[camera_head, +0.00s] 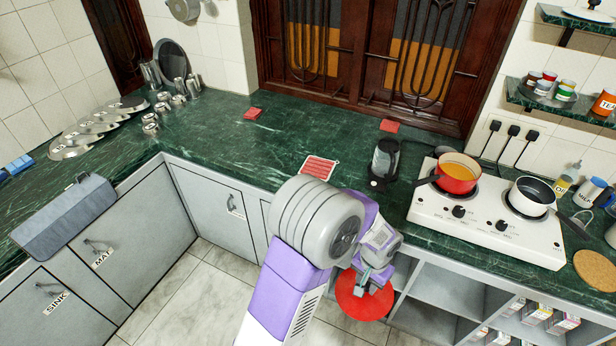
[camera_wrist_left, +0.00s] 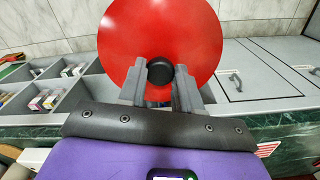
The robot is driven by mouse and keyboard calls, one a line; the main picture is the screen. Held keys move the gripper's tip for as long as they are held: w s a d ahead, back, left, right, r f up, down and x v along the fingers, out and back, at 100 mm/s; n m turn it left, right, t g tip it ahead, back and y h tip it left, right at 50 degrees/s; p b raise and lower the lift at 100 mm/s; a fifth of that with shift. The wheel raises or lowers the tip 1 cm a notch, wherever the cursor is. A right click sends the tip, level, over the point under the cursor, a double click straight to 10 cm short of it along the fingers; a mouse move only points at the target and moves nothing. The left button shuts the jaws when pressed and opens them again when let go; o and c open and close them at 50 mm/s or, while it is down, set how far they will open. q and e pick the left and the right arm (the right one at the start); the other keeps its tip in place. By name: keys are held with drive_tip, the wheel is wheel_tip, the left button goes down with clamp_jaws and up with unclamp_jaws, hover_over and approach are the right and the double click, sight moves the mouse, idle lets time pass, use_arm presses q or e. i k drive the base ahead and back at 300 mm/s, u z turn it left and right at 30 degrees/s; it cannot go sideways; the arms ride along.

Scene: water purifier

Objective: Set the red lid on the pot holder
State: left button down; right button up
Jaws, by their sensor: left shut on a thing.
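The red lid (camera_head: 364,302) is a round disc in front of the counter, over the open shelves below it. It also shows in the left wrist view (camera_wrist_left: 155,32), with a black knob (camera_wrist_left: 160,71) at its middle. My left gripper (camera_wrist_left: 160,82) is shut on this knob, and it also shows in the head view (camera_head: 372,281). A flat red-and-white patterned square (camera_head: 319,167), which looks like the pot holder, lies on the green counter near its front edge, left of the kettle. The lid is apart from it. My right gripper is out of view.
A round cork mat (camera_head: 594,268) lies at far right. The counter left of the patterned square is mostly clear.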

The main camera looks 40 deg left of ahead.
sight(318, 167)
drive_tip(key=u, duration=0.05)
drive_tip(key=k, duration=0.1)
drive_tip(key=u, duration=2.1)
drive_tip(key=i, duration=1.75)
drive_tip(key=z, duration=2.65)
